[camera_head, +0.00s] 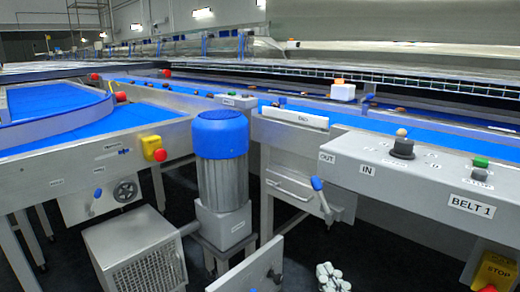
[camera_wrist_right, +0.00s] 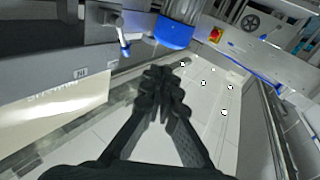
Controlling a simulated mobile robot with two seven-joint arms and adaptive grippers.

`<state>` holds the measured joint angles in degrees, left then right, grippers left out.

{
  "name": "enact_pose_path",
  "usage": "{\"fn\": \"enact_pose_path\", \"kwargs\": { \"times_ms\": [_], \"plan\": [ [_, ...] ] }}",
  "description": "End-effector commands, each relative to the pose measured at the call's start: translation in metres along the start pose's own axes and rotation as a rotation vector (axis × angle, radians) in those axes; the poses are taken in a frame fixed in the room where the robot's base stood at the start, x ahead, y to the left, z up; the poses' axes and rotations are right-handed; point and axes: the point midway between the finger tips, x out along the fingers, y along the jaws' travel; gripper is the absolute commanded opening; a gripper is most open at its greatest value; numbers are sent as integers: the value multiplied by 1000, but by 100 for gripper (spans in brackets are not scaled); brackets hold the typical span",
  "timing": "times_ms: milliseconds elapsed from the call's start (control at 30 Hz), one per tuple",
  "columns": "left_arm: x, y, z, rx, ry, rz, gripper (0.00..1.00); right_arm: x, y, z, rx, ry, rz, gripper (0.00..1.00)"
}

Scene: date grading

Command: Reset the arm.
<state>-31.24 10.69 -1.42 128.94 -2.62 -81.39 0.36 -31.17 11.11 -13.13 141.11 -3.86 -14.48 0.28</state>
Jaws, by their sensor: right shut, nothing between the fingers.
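My right gripper (camera_wrist_right: 164,73) is in the middle of the right wrist view, its dark fingers together and empty. It points toward the floor area in front of the machine, apart from everything. In the head view, a small pale knuckled part at the bottom edge seems to be the right gripper (camera_head: 331,277), below the control panel (camera_head: 335,143); its fingertips are not clear there. My left gripper is in neither view.
A blue-topped motor (camera_head: 221,135) stands between the two belt frames. It also shows in the wrist view (camera_wrist_right: 175,33). The panel has a black knob (camera_head: 402,149), buttons and a BELT 1 label. A blue-handled lever (camera_head: 318,190) sticks out below. Yellow-and-red stops (camera_head: 153,148) project nearby.

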Motion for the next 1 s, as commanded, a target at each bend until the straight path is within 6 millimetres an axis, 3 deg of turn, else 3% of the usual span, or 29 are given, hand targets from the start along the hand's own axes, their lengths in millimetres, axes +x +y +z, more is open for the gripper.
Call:
{"fn": "enact_pose_path", "kwargs": {
  "times_ms": [33, 167, 300, 400, 500, 733, 1000],
  "plan": [
    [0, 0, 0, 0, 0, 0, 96, 0, 6, 28, -7, -95, 12, 0],
    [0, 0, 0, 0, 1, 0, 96, -15, 26, 111, -19, -391, 51, 0],
    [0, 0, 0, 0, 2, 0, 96, -57, 51, 197, -19, -736, 102, 0],
    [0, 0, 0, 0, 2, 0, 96, -93, 64, 238, -12, -936, 132, 0],
    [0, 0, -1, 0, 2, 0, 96, -126, 73, 266, -1, -1096, 158, 0],
    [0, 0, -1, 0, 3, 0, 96, -192, 85, 302, 27, -1382, 203, 0],
    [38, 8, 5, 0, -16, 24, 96, -190, 81, 340, 45, -1401, 183, 0]
  ]
}}
